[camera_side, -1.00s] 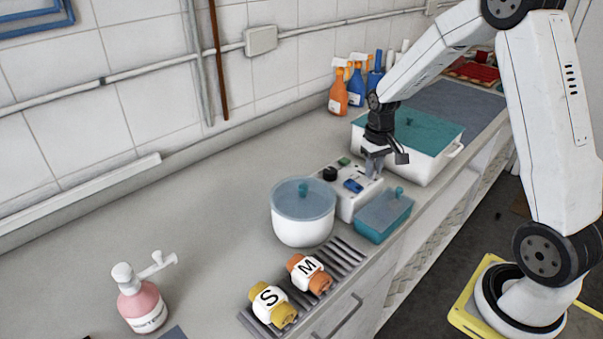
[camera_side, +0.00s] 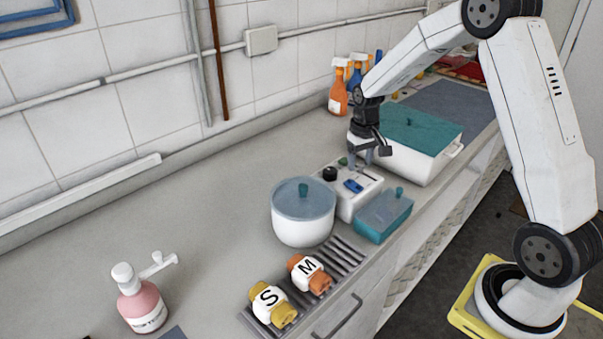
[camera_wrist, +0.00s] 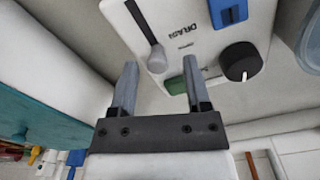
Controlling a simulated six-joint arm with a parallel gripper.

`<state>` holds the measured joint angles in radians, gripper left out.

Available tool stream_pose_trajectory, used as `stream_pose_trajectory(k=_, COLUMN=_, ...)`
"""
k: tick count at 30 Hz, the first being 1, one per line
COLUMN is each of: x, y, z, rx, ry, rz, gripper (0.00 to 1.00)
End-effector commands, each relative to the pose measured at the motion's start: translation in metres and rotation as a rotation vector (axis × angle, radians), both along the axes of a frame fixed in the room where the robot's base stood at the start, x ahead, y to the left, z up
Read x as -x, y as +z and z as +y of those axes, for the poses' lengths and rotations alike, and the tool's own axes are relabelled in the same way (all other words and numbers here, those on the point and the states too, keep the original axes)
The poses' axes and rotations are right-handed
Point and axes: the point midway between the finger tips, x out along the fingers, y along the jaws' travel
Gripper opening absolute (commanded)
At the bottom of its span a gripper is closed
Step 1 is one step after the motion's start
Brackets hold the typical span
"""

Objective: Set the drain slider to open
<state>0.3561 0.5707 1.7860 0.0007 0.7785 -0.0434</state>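The white control box (camera_side: 347,205) stands on the counter; it also shows in the wrist view (camera_wrist: 190,45). In the wrist view the drain slider (camera_wrist: 157,58) is a grey knob on a dark slot, beside upside-down lettering. The knob is at the slot end nearer my gripper. My gripper (camera_wrist: 159,63) is open and empty, and the knob appears between its fingertips there. Whether the fingers touch it I cannot tell. In the side view my gripper (camera_side: 360,167) points down over the back part of the box and partly hides its top.
The box also carries a black dial (camera_wrist: 240,62), a blue switch (camera_wrist: 228,12) and a green button (camera_wrist: 176,84). A white pot (camera_side: 302,225), a small teal-lidded container (camera_side: 383,218) and a large teal-lidded bin (camera_side: 415,160) stand close around it. The counter at left is mostly clear.

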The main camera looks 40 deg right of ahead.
Motion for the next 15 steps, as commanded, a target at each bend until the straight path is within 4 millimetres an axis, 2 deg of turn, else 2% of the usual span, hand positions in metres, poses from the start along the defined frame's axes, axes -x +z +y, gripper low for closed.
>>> stream_pose_trajectory(k=8, x=0.001, y=0.002, z=0.000, rx=-0.001, ry=0.000, rz=0.004, gripper=0.62)
stream_pose_trajectory(k=15, x=0.001, y=0.022, z=0.000, rx=-0.001, ry=0.000, rz=0.002, gripper=0.62)
